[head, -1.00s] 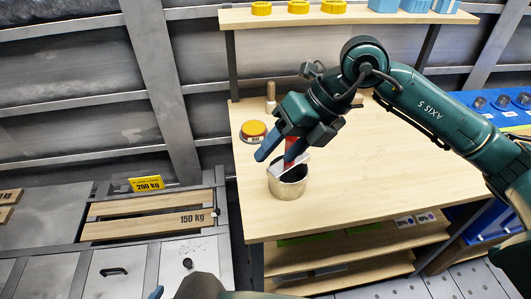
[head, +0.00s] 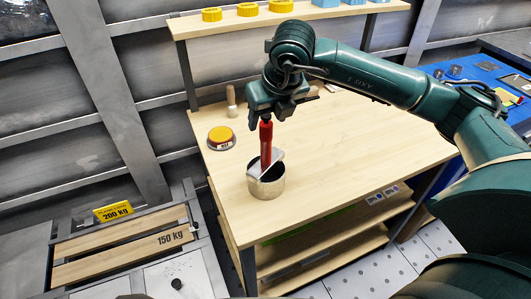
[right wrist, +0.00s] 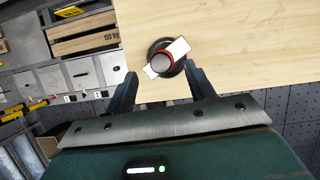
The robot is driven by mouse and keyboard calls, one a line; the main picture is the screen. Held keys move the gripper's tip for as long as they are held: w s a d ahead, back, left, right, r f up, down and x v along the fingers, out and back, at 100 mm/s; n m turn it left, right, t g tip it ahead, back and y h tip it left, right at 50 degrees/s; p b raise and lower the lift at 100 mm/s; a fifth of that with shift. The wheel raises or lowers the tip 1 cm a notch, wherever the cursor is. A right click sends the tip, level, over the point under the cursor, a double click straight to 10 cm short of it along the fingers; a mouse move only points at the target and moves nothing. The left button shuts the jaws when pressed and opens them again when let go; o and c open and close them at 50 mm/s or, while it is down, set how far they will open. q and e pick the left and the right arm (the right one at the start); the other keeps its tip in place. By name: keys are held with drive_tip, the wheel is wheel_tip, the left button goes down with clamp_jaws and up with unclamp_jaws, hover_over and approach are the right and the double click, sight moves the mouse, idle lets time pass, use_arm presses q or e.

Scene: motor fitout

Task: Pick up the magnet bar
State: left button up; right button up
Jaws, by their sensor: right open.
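The magnet bar, seemingly the red rod with a dark top (head: 266,145), stands upright in a round metal cup (head: 268,187) on the wooden bench. A pale flat plate (head: 276,163) leans in the cup beside it. My right gripper (head: 268,113) is open above the cup, its fingers around or just above the bar's top; contact is not clear. In the right wrist view the bar (right wrist: 161,60) shows end-on, just beyond the open fingers (right wrist: 163,85) and roughly centred between them. My left gripper is not in view.
A yellow-topped round item (head: 221,136) and a wooden-handled tool (head: 231,100) stand on the bench (head: 340,150) behind the cup. A shelf (head: 300,17) with yellow and blue parts runs along the back. The bench right of the cup is clear.

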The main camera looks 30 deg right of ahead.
sight(268, 125)
drive_tip(key=shift+d+p+x, duration=0.2)
drive_tip(key=shift+p+x, duration=0.65)
drive_tip(key=shift+x, duration=2.2)
drive_tip(key=shift+s, duration=0.2)
drive_tip(key=shift+c, duration=0.3)
clamp_jaws()
